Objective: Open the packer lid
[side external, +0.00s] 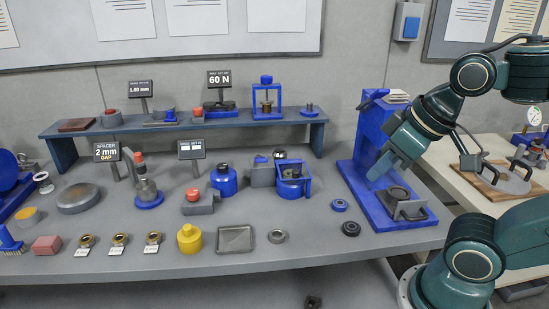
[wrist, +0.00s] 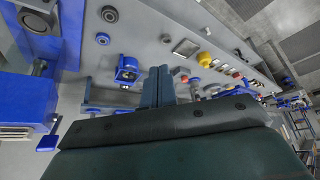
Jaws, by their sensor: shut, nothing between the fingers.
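No label names the packer, so I cannot tell for sure which device it is. A blue pot with a blue bar frame over it (side external: 291,186) stands near the table's middle; it also shows in the wrist view (wrist: 127,70). A tall blue stand (side external: 370,135) at the right end carries a dark round ring and a grey bracket (side external: 407,210) on its base; part of it shows at the left of the wrist view (wrist: 40,18). My gripper (side external: 378,173) is in the air in front of the blue stand, above its base. Its blue fingers (wrist: 158,86) are together and empty.
A blue ring (side external: 339,205) and a black ring (side external: 351,229) lie between the pot and the stand. A raised shelf (side external: 185,125) runs along the back. A grey tray (side external: 235,239) and a yellow weight (side external: 189,238) sit near the front edge. A pale side table (side external: 480,165) stands at right.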

